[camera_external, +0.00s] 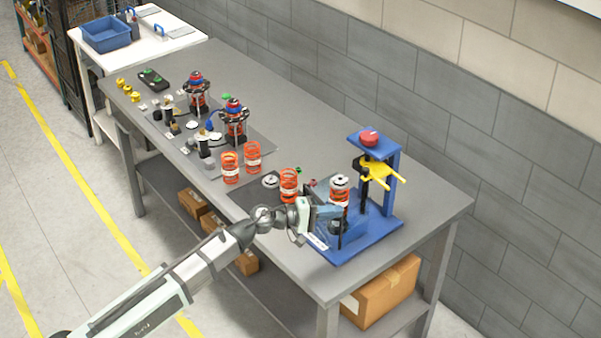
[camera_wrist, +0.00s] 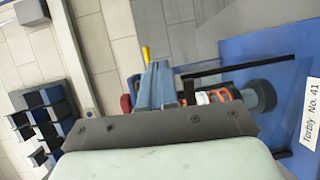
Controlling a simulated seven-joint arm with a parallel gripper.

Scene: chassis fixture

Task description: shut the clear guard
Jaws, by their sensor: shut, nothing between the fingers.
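The blue fixture (camera_external: 378,232) stands at the right end of the bench, with a blue upright, a red knob (camera_external: 369,138) and a yellow clamp piece (camera_external: 385,173). An orange spring (camera_external: 338,194) with a light cap stands upright in it. It shows partly in the wrist view (camera_wrist: 207,97), behind my fingers. My gripper (camera_external: 328,212) is shut and empty at the fixture's front, beside the spring's lower part; its fingers point away in the wrist view (camera_wrist: 158,85). A dark bar (camera_wrist: 240,67) crosses there, perhaps an edge of the clear guard. I cannot make out the guard's panel or its angle.
Loose orange springs (camera_external: 289,184) stand left of the fixture. Two assembled units (camera_external: 235,122) and small parts lie farther left on the grey bench (camera_external: 300,120). A label plate (camera_wrist: 311,113) lies on the fixture's base. The bench's back strip is clear, beside the wall.

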